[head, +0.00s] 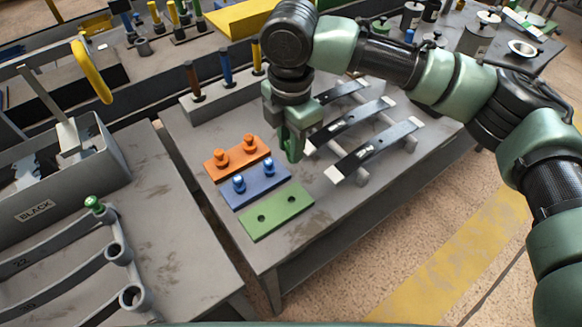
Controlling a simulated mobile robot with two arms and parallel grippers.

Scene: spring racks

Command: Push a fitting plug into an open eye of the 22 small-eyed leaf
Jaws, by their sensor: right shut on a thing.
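A grey leaf (70,231) marked 22 lies on the left bench, its left part cut off by the picture edge. A green plug (94,203) stands in the small eye at its right end. Two leaves below it end in open eyes (118,253) and (132,297). My right gripper (292,155) points down above the middle bench, behind the plug plates. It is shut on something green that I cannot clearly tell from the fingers. The green plate (276,211) has two empty holes. The blue plate (255,194) and orange plate (237,158) each hold two plugs. My left gripper is not in view.
Several flat bars (375,151) rest on supports on the middle bench, right of my right gripper. A grey block (205,106) with upright rods stands behind. A bin labelled BLACK (60,200) stands on the left bench. A gap separates the two benches.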

